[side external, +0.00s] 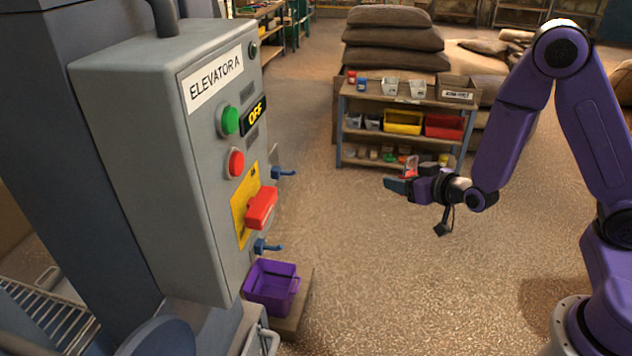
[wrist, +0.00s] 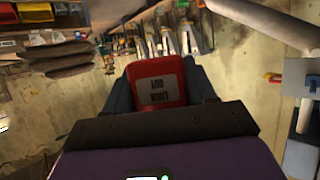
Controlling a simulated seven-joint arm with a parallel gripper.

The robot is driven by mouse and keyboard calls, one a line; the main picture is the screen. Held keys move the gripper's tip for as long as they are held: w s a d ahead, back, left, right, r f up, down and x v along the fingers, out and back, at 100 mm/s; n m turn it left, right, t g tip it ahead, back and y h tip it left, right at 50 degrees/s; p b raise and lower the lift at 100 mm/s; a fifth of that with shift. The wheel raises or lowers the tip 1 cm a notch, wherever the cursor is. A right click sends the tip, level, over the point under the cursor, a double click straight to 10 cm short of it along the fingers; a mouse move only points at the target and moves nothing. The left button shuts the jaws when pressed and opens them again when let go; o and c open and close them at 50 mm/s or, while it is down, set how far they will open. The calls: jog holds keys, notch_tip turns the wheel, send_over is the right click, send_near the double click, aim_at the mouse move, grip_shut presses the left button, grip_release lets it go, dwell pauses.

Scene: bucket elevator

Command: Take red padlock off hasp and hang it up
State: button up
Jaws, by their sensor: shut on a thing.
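The red padlock (wrist: 158,80), with a pale label reading upside down, sits between the dark fingers of my gripper (wrist: 160,92) in the wrist view. My gripper (side external: 396,185) is shut on it, out over open floor to the right of the grey control box (side external: 150,150) in the side view. There the padlock is hard to make out. A blue fitting (side external: 283,174) sticks out from the box's edge, and another blue fitting (side external: 267,246) is below the red handle (side external: 262,207) on the yellow plate. I cannot tell which is the hasp. The padlock's shackle is hidden.
A purple bin (side external: 270,288) stands below the box. A shelf unit (side external: 400,102) with bins and small jars stands behind my gripper. Stacked sacks (side external: 393,40) are farther back. The floor between the box and my arm is clear.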

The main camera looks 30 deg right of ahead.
dwell(0.4)
jog(key=w+a+r+n+g+y, duration=0.1)
jog(key=w+a+n+y, duration=0.2)
jog(key=a, duration=0.8)
jog(key=w+a+r+n+g+y, duration=0.1)
jog(key=w+a+n+y, duration=0.2)
jog(key=a, duration=0.9)
jog(key=shift+w+n+y, duration=0.3)
jog(key=shift+w+y, duration=0.05)
jog(key=shift+y, duration=0.35)
jog(key=shift+w+r, duration=0.1)
